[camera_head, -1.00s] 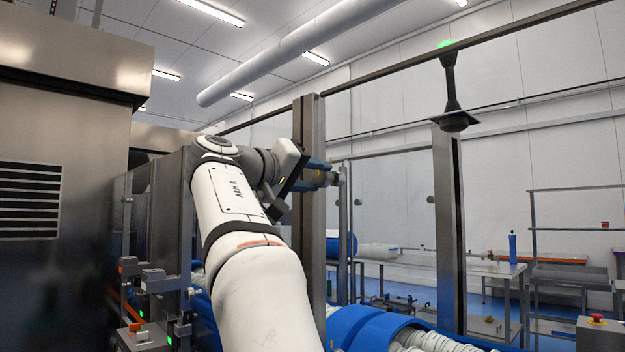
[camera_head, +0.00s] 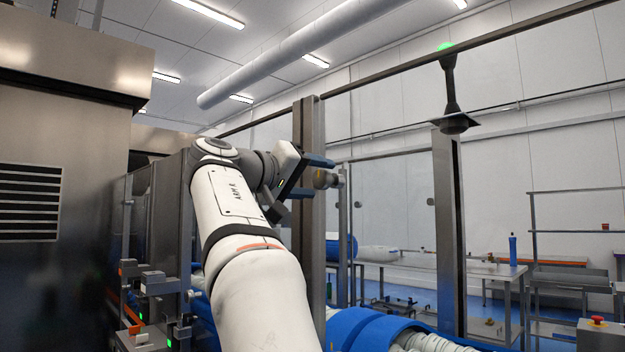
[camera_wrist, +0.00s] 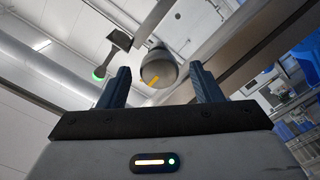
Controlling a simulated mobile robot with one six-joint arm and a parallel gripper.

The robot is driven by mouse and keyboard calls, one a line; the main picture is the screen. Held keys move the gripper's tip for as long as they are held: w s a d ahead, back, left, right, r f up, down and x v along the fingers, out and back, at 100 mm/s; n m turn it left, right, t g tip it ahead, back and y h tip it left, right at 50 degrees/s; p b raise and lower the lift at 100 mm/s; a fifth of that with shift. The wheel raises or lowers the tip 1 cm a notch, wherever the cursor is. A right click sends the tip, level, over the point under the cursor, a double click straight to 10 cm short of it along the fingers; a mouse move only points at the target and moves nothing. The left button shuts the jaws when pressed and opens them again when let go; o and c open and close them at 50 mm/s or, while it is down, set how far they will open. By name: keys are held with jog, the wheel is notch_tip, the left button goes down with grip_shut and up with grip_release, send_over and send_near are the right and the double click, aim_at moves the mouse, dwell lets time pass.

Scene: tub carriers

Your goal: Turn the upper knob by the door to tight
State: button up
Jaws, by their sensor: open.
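The grey round knob (camera_head: 326,179) shows just past my fingers in the head view, by the metal post. In the wrist view the knob (camera_wrist: 158,66) has a yellow mark on its lower edge, which sits tilted in the picture. My gripper (camera_head: 319,177) is open, one blue finger above the other in the head view. In the wrist view the knob lies between the two fingertips of my gripper (camera_wrist: 160,70), with a gap on each side. I cannot tell how deep it sits between them.
A tall metal post (camera_head: 309,240) stands right beside my gripper. A black fixture with a green light (camera_head: 452,95) hangs from the overhead beam at right. Blue tubs (camera_head: 365,328) lie below the arm. A workbench (camera_head: 470,268) stands farther right.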

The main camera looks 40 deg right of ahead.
jog(key=a, duration=0.7)
jog(key=shift+s+a, duration=0.3)
jog(key=shift+a, duration=0.1)
jog(key=w+a+f+n+t+y+p, duration=0.2)
jog(key=a+f+n+y+p, duration=0.15)
jog(key=f, duration=0.75)
jog(key=w+a+f+n+t+y+p, duration=0.15)
jog(key=f+n+y, duration=0.35)
jog(key=f, duration=0.6)
jog(key=s+a+f+y+p, duration=0.1)
jog(key=s+a+f+y, duration=0.2)
jog(key=s+a+f, duration=0.2)
jog(key=s+a+f+g+y+p, duration=0.1)
jog(key=s+a+f, duration=0.4)
jog(key=f, duration=0.7)
jog(key=s+a+f+g+y+p, duration=0.1)
jog(key=s+a+f+y+p, duration=0.1)
jog(key=s+a+f+y, duration=0.3)
notch_tip(320, 180, down, 4)
jog(key=shift+s+r+p, duration=0.25)
jog(key=shift+s+p, duration=0.1)
jog(key=shift+s, duration=0.5)
jog(key=shift+d+y, duration=0.1)
jog(key=shift+y, duration=0.15)
jog(key=shift+c, duration=0.5)
